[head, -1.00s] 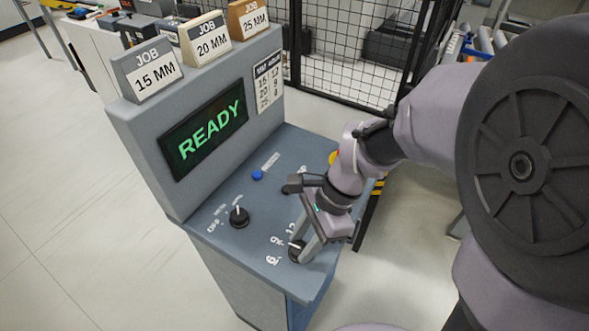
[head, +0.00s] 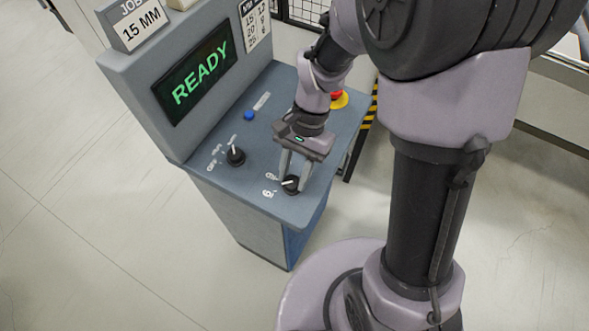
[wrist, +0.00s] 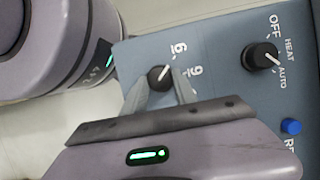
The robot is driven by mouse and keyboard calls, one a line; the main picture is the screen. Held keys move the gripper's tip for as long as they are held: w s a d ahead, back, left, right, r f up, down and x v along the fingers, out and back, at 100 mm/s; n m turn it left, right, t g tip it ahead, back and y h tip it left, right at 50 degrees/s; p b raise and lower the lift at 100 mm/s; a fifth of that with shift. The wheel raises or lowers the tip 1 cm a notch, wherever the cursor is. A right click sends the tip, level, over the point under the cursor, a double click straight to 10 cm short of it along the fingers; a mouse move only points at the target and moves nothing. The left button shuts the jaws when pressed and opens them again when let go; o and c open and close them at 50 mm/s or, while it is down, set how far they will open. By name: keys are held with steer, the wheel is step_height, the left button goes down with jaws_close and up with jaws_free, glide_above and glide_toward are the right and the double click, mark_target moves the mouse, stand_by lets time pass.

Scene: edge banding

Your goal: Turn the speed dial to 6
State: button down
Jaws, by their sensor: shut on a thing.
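The speed dial (head: 291,185) is a small black knob with a white pointer line, near the front right corner of the sloped blue-grey panel. It also shows in the wrist view (wrist: 158,77). My gripper (head: 293,180) points down with its two fingers around the dial, one on each side, shut on it. In the wrist view the gripper (wrist: 160,82) covers part of the knob. There the pointer line slants up and right, roughly toward the printed 6 (wrist: 180,48). The printed 9 (wrist: 195,71) is beside a finger. Other scale marks are hidden.
A heat knob (head: 236,156) marked OFF and AUTO and a blue button (head: 249,116) are on the same panel. A red emergency button (head: 338,97) on yellow is at its right. The screen (head: 195,72) reads READY. Open floor lies in front and left.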

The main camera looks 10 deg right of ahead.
stand_by(0.4)
steer(key=c, duration=1)
jaws_free()
steer(key=shift+o, duration=0.2)
steer(key=shift+r, duration=0.1)
steer(key=p+v, duration=0.6)
steer(key=v, duration=1.1)
steer(key=shift+w, duration=0.2)
